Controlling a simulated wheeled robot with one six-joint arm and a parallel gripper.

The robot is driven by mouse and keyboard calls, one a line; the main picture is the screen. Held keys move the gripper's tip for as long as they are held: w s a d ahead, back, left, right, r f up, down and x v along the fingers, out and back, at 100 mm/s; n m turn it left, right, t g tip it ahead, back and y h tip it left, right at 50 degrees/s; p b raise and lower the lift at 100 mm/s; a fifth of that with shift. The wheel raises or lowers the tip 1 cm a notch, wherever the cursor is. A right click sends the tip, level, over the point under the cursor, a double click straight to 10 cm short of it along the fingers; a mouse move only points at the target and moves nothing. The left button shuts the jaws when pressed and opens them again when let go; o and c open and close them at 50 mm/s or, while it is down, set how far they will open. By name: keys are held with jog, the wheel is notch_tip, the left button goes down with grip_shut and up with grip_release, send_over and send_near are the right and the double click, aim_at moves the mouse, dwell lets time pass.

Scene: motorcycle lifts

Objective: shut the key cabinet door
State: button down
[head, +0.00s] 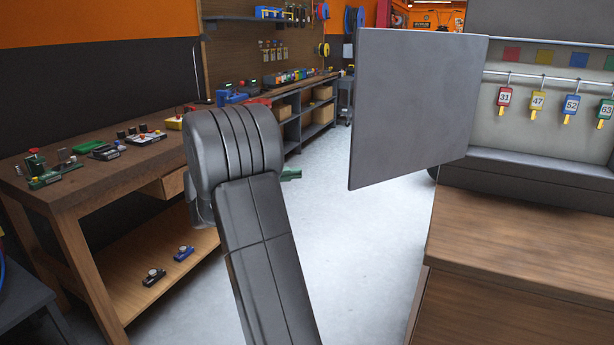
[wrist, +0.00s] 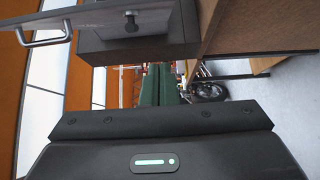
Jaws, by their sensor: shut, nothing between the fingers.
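The key cabinet (head: 538,178) stands on a wooden counter at the right of the head view, with tagged keys hanging inside. Its grey door (head: 415,110) stands wide open, swung out to the left. In the wrist view, a grey panel with a bar handle (wrist: 45,38) at the upper left looks like the door's outer side. My gripper (wrist: 160,68) is shut and empty, its green fingers together. In the head view my arm mostly hides it; a green tip (head: 291,174) shows left of and below the door, apart from it in the picture.
The wooden counter (head: 530,250) fills the lower right. A workbench (head: 85,185) with several control boxes runs along the left. Shelving (head: 315,115) stands behind. Pale floor (head: 350,250) lies clear between bench and counter.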

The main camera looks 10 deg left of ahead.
jog(key=d+p, duration=0.1)
jog(key=d, duration=1)
jog(key=shift+d+p, duration=0.35)
jog(key=shift+d, duration=0.05)
